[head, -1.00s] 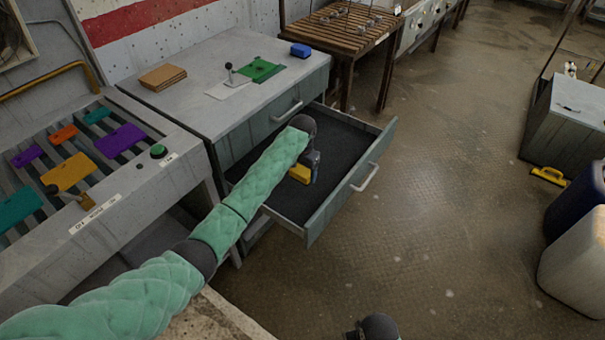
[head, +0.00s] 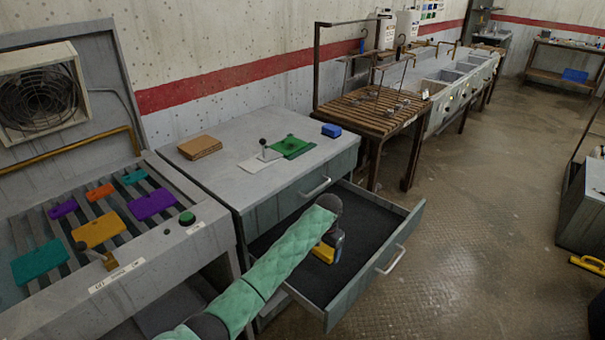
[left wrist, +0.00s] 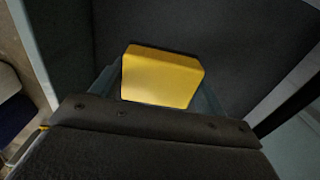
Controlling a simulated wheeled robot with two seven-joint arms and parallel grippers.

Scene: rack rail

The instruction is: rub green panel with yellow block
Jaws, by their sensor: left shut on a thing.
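The yellow block (head: 322,253) is low inside the open drawer, at my left gripper (head: 330,248). The left wrist view shows the yellow block (left wrist: 162,76) between the fingers, with the dark drawer floor behind it. My left gripper is shut on it; whether the block touches the drawer floor I cannot tell. A green panel (head: 293,147) lies flat on the grey cabinet top, above and behind the drawer. My right gripper is not in view.
The drawer front (head: 375,268) stands out from the cabinet. Near the green panel are a small lever on a white plate (head: 262,158), a blue block (head: 331,130) and brown sheets (head: 199,147). A slatted rack (head: 75,240) with several coloured plates stands left.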

